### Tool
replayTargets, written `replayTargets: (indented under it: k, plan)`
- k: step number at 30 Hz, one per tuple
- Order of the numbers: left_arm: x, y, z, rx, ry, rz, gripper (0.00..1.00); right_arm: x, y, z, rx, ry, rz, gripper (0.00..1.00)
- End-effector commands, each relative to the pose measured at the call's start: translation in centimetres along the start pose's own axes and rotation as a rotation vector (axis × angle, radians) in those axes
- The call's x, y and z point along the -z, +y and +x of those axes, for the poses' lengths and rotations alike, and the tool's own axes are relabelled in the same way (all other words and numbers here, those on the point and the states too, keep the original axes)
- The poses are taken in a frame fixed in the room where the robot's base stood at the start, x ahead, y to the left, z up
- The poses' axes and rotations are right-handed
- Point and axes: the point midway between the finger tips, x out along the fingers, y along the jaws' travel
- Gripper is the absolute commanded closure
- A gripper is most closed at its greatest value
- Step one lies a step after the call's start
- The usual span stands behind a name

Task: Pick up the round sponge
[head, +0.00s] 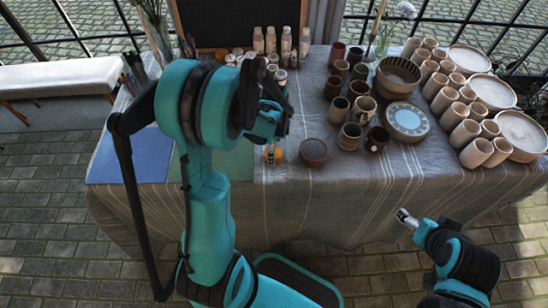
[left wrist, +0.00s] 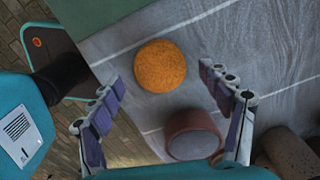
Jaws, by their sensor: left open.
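The round orange sponge (head: 276,154) lies on the grey striped tablecloth near the front of the table, partly hidden by my left gripper in the head view. In the left wrist view the sponge (left wrist: 160,66) shows whole, between and beyond the two fingertips. My left gripper (left wrist: 159,78) is open and empty, with its fingers spread wider than the sponge. My right gripper (head: 406,218) is off the table's front edge at the lower right, far from the sponge; its jaws are too small to read.
A small reddish-brown bowl (head: 313,152) stands just right of the sponge, and also near the right finger in the left wrist view (left wrist: 193,136). Dark cups (head: 350,135) and a patterned plate (head: 407,121) stand farther right. A blue mat (head: 130,157) lies left.

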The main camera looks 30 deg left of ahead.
Motion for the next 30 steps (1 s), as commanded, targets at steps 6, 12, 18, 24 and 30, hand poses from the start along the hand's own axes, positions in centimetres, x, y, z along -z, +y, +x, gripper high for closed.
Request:
replayTargets:
  k: [6, 12, 18, 24, 30]
  plan:
    - [0.0, 0.0, 2.3, 0.001, 0.000, 0.000, 0.22, -0.7, 0.0, 1.0, 0.000, 0.000, 0.000, 0.26]
    - [0.0, 0.0, 2.1, 0.001, 0.000, -0.001, 0.35, -0.6, 0.0, 0.9, 0.000, 0.000, 0.000, 0.26]
    - [0.0, 0.0, 2.1, 0.001, 0.000, -0.001, 0.64, -0.6, 0.0, 0.9, 0.000, 0.000, 0.000, 0.26]
    - [0.0, 0.0, 2.1, 0.001, 0.000, -0.001, 0.64, -0.6, 0.0, 0.9, 0.000, 0.000, 0.000, 0.26]
    - [0.0, 0.0, 1.6, 0.001, 0.000, -0.001, 0.64, -0.4, 0.0, 0.6, 0.000, 0.000, 0.000, 0.26]
